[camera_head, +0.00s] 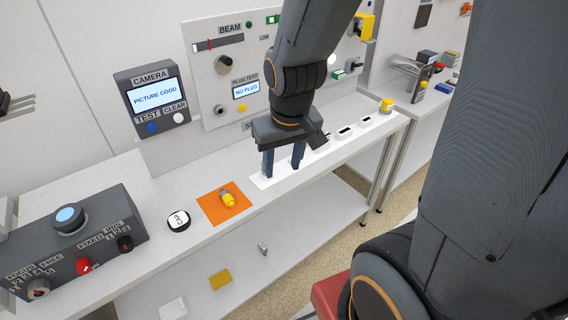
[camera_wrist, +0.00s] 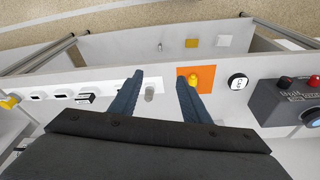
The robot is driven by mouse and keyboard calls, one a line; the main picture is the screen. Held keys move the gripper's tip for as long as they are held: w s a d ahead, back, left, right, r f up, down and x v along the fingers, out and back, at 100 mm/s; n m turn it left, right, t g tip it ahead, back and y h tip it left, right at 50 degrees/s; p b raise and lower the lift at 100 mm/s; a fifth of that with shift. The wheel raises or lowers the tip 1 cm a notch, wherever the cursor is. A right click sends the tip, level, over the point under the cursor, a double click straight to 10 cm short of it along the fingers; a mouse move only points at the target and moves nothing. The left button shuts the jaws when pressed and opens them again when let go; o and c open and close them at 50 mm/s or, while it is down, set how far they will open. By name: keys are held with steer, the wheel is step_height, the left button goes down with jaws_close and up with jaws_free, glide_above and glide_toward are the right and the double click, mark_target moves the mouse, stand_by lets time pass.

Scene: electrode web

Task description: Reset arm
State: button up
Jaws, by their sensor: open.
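My gripper (camera_head: 282,172) hangs over the white bench, fingers pointing down and spread apart. In the wrist view the two fingers of my gripper (camera_wrist: 160,78) are open, with a small grey cylinder (camera_wrist: 151,94) on a white strip (camera_wrist: 113,85) showing between them. No object is seen held. A yellow plug (camera_head: 228,200) lies on an orange mat (camera_head: 211,210) to the left of the gripper. In the wrist view the plug (camera_wrist: 194,80) is partly beside the right-hand finger.
A round CAP piece (camera_head: 178,219) and a grey control box (camera_head: 85,248) stand on the bench at left. The CAMERA box (camera_head: 152,98) and BEAM panel (camera_head: 205,75) stand behind. A yellow-topped piece (camera_head: 386,105) is at the far right. A lower shelf (camera_head: 300,220) holds small parts.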

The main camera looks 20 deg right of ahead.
steer(key=shift+s+d+r, duration=0.25)
steer(key=shift+s+r, duration=0.05)
steer(key=shift+s, duration=0.35)
step_height(320, 180, down, 10)
steer(key=g+b, duration=0.1)
steer(key=b, duration=0.7)
steer(key=shift+w+r, duration=0.1)
steer(key=shift+r, duration=0.05)
